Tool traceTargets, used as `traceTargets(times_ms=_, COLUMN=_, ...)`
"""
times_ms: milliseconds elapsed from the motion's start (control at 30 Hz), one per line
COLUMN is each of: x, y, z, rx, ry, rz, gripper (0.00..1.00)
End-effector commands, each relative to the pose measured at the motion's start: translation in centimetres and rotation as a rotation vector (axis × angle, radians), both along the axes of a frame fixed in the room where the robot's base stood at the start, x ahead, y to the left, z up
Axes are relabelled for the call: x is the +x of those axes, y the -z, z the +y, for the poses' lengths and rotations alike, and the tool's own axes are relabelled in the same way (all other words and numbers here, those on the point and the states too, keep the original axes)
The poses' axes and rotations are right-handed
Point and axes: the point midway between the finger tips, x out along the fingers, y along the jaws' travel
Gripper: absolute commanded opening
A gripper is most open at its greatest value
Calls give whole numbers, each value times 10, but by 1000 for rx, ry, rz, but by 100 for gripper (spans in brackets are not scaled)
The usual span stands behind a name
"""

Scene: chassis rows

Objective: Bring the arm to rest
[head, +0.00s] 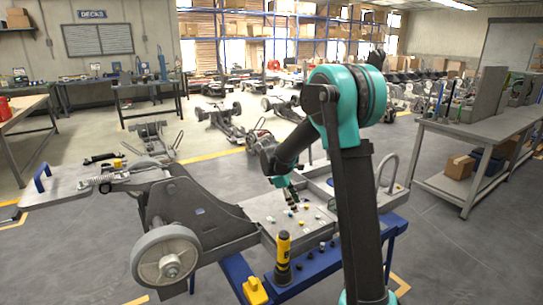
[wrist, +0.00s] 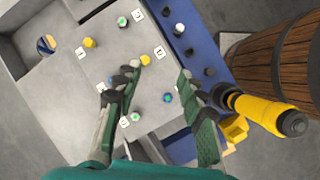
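My arm, teal and dark grey, rises on the right of centre in the head view and bends down to the left. My gripper (head: 290,192) hangs over the grey chassis plate (head: 262,212), which carries small coloured pieces. In the wrist view my gripper (wrist: 158,76) has its two green fingers spread apart with nothing held between them. The plate (wrist: 75,105) lies below, with yellow, green and blue bolt-like pieces and small white lettered tags. I cannot tell the exact height of the fingertips above the plate.
A yellow-and-black tool (head: 283,258) stands on the blue rail (head: 318,262) beside a yellow block (head: 255,291). A grey wheel (head: 167,258) sits front left. A wooden barrel (wrist: 272,68) is right in the wrist view. A grey workbench (head: 480,125) stands right; open floor lies between.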

Motion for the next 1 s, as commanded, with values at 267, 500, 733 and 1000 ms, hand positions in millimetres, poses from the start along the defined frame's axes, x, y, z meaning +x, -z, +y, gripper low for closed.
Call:
traceTargets(times_ms=267, x=-82, y=-8, z=-46, rx=170, ry=336, rz=-206, gripper=40)
traceTargets(times_ms=500, x=-156, y=0, z=-69, rx=324, ry=650, rz=-366, gripper=40)
traceTargets(times_ms=733, x=-225, y=19, z=-80, rx=478, ry=963, rz=-496, gripper=40)
traceTargets(times_ms=1000, x=-273, y=39, z=-80, rx=601, ry=1211, rz=-582, gripper=40)
